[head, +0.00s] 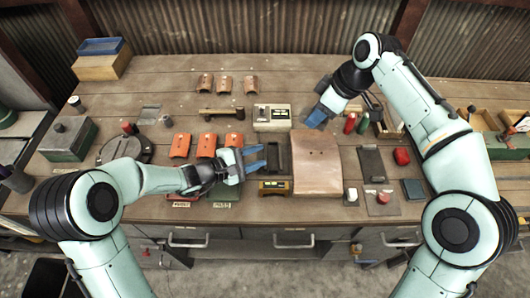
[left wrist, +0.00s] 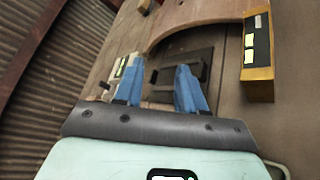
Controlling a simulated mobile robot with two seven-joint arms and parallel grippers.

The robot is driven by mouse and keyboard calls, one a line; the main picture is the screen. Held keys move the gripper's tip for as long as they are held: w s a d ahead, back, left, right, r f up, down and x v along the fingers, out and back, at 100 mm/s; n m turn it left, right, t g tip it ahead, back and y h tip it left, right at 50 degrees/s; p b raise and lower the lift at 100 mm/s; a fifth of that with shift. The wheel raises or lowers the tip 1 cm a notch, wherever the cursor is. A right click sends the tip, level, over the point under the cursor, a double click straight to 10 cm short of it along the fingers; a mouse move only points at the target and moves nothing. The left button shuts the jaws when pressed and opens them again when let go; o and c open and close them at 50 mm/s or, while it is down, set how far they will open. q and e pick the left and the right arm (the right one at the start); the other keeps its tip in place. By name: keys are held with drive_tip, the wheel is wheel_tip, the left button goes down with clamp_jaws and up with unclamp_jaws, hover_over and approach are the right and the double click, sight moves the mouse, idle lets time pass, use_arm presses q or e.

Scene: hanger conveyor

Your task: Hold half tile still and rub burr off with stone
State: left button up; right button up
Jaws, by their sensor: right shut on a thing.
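A large pinkish-brown tile (head: 316,165) lies right of the bench middle. Its arched end (left wrist: 205,14) shows ahead of my fingers in the left wrist view, over a dark frame (left wrist: 208,55). My left gripper (head: 264,160) is open, its blue fingers apart, left of the tile and close to the dark frame (head: 278,158). Nothing shows between these fingers (left wrist: 157,88). My right gripper (head: 315,119) is beyond the tile's far edge, pointing down to the left. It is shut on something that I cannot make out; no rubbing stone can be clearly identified.
A box with a pale label (head: 272,118) stands beyond the frame, and a brass-coloured box (head: 273,187) stands before it. Orange tiles (head: 206,145) lie to the left. Right of the large tile are a dark slab (head: 371,163), a red object (head: 402,156) and a red button (head: 383,197).

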sight(264, 167)
use_arm(q)
drive_tip(key=shift+w+d+f+m+t+y, duration=0.3)
drive_tip(key=shift+w+d+m+t, duration=0.1)
drive_tip(key=shift+w+d, duration=0.15)
drive_tip(key=shift+w+d+f+m+t+y, duration=0.25)
drive_tip(key=shift+w+d+m+t, duration=0.15)
drive_tip(key=shift+d, duration=0.25)
drive_tip(key=shift+w+d+f+m+y, duration=0.3)
drive_tip(key=shift+w+y, duration=0.05)
drive_tip(key=shift+w, duration=0.05)
drive_tip(key=x, duration=1.1)
drive_tip(key=shift+w+d+r, duration=0.15)
drive_tip(key=shift+w+d, duration=0.05)
drive_tip(key=shift+w, duration=0.05)
clamp_jaws()
drive_tip(key=shift+r, duration=0.1)
